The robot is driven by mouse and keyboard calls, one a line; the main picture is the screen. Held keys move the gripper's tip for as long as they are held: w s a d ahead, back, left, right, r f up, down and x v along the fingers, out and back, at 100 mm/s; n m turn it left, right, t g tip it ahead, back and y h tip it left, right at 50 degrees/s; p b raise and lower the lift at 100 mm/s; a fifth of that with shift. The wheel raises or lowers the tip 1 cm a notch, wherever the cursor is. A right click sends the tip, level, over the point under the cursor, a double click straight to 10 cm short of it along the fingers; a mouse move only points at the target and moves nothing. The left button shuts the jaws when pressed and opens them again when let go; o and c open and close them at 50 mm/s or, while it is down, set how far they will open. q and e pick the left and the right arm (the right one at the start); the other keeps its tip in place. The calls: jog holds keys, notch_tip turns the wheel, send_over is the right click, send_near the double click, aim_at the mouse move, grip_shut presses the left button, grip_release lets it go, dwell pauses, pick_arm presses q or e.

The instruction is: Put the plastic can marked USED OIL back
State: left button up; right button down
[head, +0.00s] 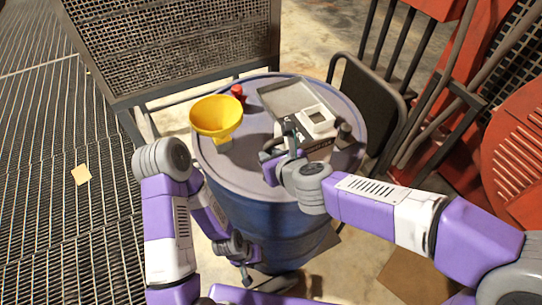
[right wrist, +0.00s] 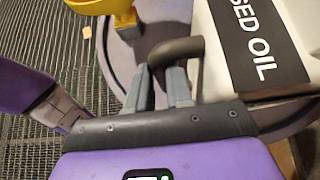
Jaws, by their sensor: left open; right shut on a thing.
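The white plastic can (head: 318,119) is over the top of the blue drum, right of its middle in the head view. In the right wrist view the can (right wrist: 215,60) has a black label reading "SED OIL", its first letter cut off, and a dark handle (right wrist: 180,48). My right gripper (head: 284,138) is at the can's left side, and its fingers (right wrist: 162,80) are shut on the handle. I cannot tell whether the can touches the drum top. My left gripper (head: 246,273) hangs low in front of the drum, open, away from the can.
The blue drum (head: 235,170) also bears a yellow funnel (head: 216,116), a small red object (head: 238,92), a grey metal tray (head: 283,95) and a dark object (head: 345,133). A mesh panel stands behind; a dark frame and red machinery are at right. Grating floor lies left.

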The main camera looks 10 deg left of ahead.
jog(key=c, duration=1.4)
grip_release()
jog(key=shift+f, duration=0.15)
jog(key=shift+c, duration=0.2)
jog(key=o, duration=0.4)
jog(key=p+v, duration=0.7)
jog(key=v, duration=0.5)
